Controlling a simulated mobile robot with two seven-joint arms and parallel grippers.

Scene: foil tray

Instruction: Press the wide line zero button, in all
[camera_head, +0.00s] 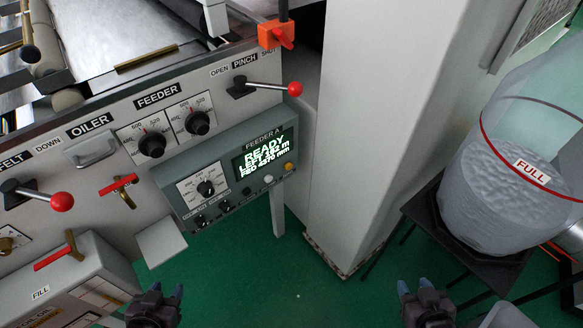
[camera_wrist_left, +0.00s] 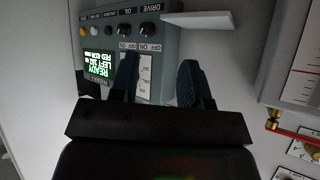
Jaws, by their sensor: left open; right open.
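The grey-green feeder panel (camera_head: 222,136) is fixed to the machine's front. Its lit display (camera_head: 265,150) reads READY, with a LEFT line and FED 4270 mm below. Under it sit a dark button (camera_head: 247,190), a white button (camera_head: 268,179) and an amber button (camera_head: 289,166); their labels are too small to read. The left wrist view shows the panel (camera_wrist_left: 168,45) rotated, beyond the fingers. My left gripper (camera_head: 168,292), also in the left wrist view (camera_wrist_left: 157,80), is open and empty, below and apart from the panel.
A small shelf (camera_head: 161,241) juts out below the panel's left. Red-knobbed levers (camera_head: 62,201) (camera_head: 295,89) project from the machine. A pale column (camera_head: 360,130) stands right of the panel. A clear bin marked FULL (camera_head: 500,195) stands far right. Green floor is free between.

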